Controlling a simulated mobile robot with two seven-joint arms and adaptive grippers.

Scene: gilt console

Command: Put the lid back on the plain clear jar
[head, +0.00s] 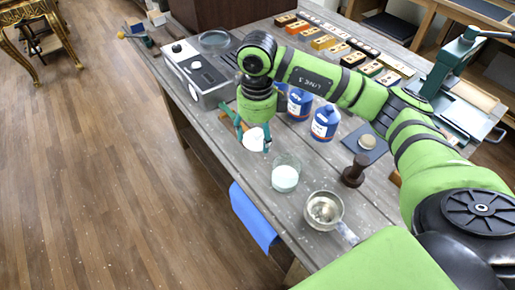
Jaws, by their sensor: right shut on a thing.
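The plain clear jar (286,173) stands upright near the front edge of the wooden workbench, with white contents in its lower part. Its top looks open. My right gripper (254,137) hangs to the left of the jar and a little farther back, apart from it. Its teal fingers are shut on a white round thing, which looks like the lid (255,140). Part of the lid is hidden by the fingers. My left gripper is not in view.
Blue-and-white bottles (325,122) stand behind the jar. A grey machine (200,75) stands at the back left. A blue cloth (253,217) hangs over the front edge.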

